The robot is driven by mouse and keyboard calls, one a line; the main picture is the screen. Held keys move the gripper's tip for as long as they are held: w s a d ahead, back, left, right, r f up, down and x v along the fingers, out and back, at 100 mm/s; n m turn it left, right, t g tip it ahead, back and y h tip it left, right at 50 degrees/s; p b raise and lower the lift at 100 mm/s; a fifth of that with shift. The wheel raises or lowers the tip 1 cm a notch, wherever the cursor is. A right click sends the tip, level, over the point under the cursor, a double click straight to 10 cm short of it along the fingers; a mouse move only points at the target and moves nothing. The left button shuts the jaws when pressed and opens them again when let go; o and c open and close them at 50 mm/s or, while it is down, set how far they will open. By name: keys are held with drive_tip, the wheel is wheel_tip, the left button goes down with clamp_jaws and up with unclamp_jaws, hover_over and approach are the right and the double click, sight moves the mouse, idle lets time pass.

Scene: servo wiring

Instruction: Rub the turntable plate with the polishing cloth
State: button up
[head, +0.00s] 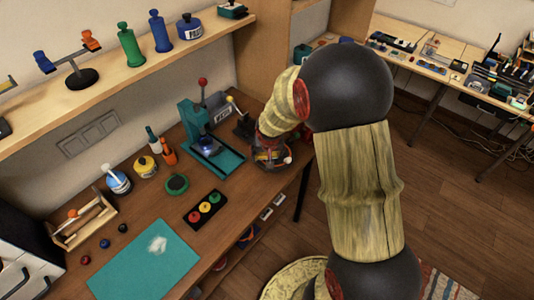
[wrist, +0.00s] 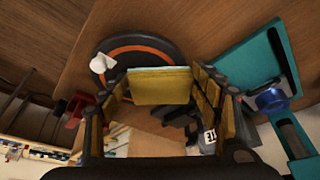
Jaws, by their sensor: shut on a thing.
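My gripper (wrist: 165,95) is shut on a folded yellow cloth (wrist: 160,88) with a teal strip along one edge, which appears to be the polishing cloth. The turntable plate (wrist: 150,42), dark and round with an orange ring, lies just beyond the cloth in the wrist view. A white knob-like piece (wrist: 102,62) shows at its left rim. In the head view the turntable (head: 284,166) sits near the right end of the bench, and my arm hides part of it and the gripper. I cannot tell whether the cloth touches the plate.
A teal press (head: 212,150) stands left of the turntable, with levers and a grey bin (head: 217,104) behind. A black box with coloured buttons (head: 205,208), bottles and a teal mat (head: 145,262) with a white patch lie further left. The bench's front edge is close to the turntable.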

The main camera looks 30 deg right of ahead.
drive_tip(key=shift+f+b, duration=1)
idle(0.7)
drive_tip(key=shift+w+d+r+p, duration=0.15)
drive_tip(key=shift+w+d+p, duration=0.05)
drive_tip(key=shift+d+p, duration=0.4)
drive_tip(key=shift+w+d+r+p, duration=0.1)
drive_tip(key=shift+w+d+p, duration=0.1)
drive_tip(key=shift+d+p, duration=0.4)
drive_tip(key=shift+w+d+p, duration=0.25)
drive_tip(key=shift+d+p, duration=0.25)
drive_tip(key=shift+d, duration=0.1)
drive_tip(key=shift+w+d+p, duration=0.2)
drive_tip(key=shift+d+p, duration=0.25)
drive_tip(key=shift+d, duration=0.15)
drive_tip(key=shift+w+d+f+p, duration=0.1)
drive_tip(key=shift+w+d+p, duration=0.2)
drive_tip(key=shift+d+p, duration=0.55)
drive_tip(key=shift+w+d+f, duration=0.1)
drive_tip(key=shift+d+f, duration=0.15)
